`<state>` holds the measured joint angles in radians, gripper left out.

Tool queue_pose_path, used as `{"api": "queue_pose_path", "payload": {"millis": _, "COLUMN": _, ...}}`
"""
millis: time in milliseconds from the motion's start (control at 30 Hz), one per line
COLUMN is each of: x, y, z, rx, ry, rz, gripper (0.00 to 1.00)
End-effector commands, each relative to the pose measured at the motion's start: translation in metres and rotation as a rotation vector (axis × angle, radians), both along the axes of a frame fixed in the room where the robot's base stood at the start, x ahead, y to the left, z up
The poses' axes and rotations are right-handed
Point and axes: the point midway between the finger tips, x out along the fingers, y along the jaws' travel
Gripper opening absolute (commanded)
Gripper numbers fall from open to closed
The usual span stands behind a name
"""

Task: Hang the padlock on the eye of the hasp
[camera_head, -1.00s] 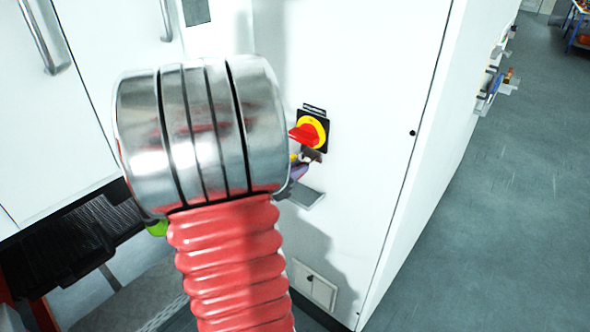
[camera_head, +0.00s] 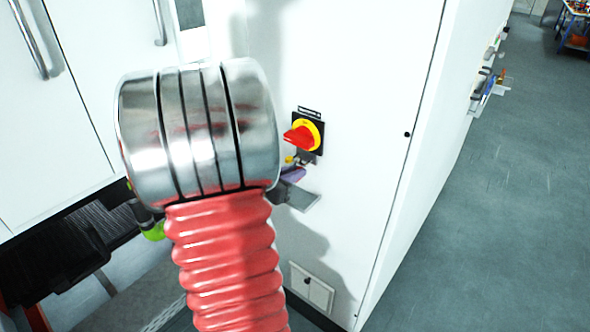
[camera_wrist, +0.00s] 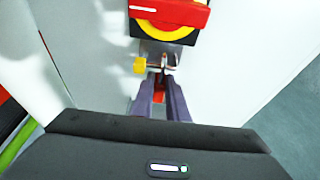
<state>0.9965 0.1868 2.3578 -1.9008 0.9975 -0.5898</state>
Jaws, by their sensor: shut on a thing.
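My gripper (camera_wrist: 161,82) is shut in the wrist view, its two dark purple-grey fingers close together just below the hasp. A small red piece (camera_wrist: 158,98) shows between the fingers and appears to be part of the padlock; most of it is hidden. The metal hasp (camera_wrist: 165,49) sits under the red and yellow switch. A small yellow block (camera_wrist: 139,65) is left of the fingertips, by a thin metal bar. I cannot tell whether the shackle passes through the eye. In the head view, my gripper (camera_head: 294,172) is partly hidden behind my wrist, and the hasp (camera_head: 306,158) is small.
The rotary switch (camera_head: 302,135), a red handle on a yellow ring, is on the white cabinet (camera_head: 370,120) directly above the fingers. A small wall plate (camera_head: 312,288) is low on the cabinet. Open grey floor (camera_head: 480,220) lies to the right.

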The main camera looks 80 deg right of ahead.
Motion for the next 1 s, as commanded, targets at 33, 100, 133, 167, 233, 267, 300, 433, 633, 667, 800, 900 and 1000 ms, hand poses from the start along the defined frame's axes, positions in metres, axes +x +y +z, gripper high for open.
{"api": "queue_pose_path", "payload": {"millis": 33, "x": 0.0, "y": 0.0, "z": -0.0021, "rx": 0.0, "ry": 0.001, "rz": 0.0, "gripper": 0.0}}
{"api": "queue_pose_path", "payload": {"millis": 100, "x": 0.0001, "y": 0.0, "z": -0.0044, "rx": 0.001, "ry": 0.002, "rz": 0.001, "gripper": 0.0}}
{"api": "queue_pose_path", "payload": {"millis": 133, "x": 0.0001, "y": -0.0001, "z": -0.0053, "rx": 0.001, "ry": 0.001, "rz": 0.002, "gripper": 0.0}}
{"api": "queue_pose_path", "payload": {"millis": 167, "x": 0.0001, "y": 0.0, "z": -0.0063, "rx": 0.001, "ry": 0.001, "rz": 0.002, "gripper": 0.0}}
{"api": "queue_pose_path", "payload": {"millis": 233, "x": 0.0001, "y": -0.0001, "z": -0.0081, "rx": -0.001, "ry": 0.001, "rz": 0.001, "gripper": 0.0}}
{"api": "queue_pose_path", "payload": {"millis": 267, "x": 0.0001, "y": 0.0, "z": -0.0087, "rx": -0.001, "ry": 0.001, "rz": 0.001, "gripper": 0.0}}
{"api": "queue_pose_path", "payload": {"millis": 300, "x": 0.0001, "y": 0.0, "z": -0.0091, "rx": -0.001, "ry": 0.001, "rz": 0.001, "gripper": 0.0}}
{"api": "queue_pose_path", "payload": {"millis": 433, "x": 0.0001, "y": 0.0, "z": -0.0093, "rx": -0.001, "ry": 0.0, "rz": 0.001, "gripper": 0.0}}
{"api": "queue_pose_path", "payload": {"millis": 633, "x": 0.0001, "y": 0.0, "z": -0.0093, "rx": -0.001, "ry": 0.0, "rz": 0.001, "gripper": 0.21}}
{"api": "queue_pose_path", "payload": {"millis": 667, "x": 0.0001, "y": 0.0, "z": -0.0093, "rx": -0.001, "ry": 0.0, "rz": 0.001, "gripper": 0.23}}
{"api": "queue_pose_path", "payload": {"millis": 800, "x": 0.0002, "y": 0.0001, "z": -0.0094, "rx": 0.0, "ry": 0.001, "rz": 0.001, "gripper": 0.33}}
{"api": "queue_pose_path", "payload": {"millis": 900, "x": 0.0002, "y": 0.0001, "z": -0.0094, "rx": 0.0, "ry": 0.001, "rz": 0.001, "gripper": 0.35}}
{"api": "queue_pose_path", "payload": {"millis": 1000, "x": 0.0002, "y": 0.0001, "z": -0.0094, "rx": 0.0, "ry": 0.001, "rz": 0.001, "gripper": 0.35}}
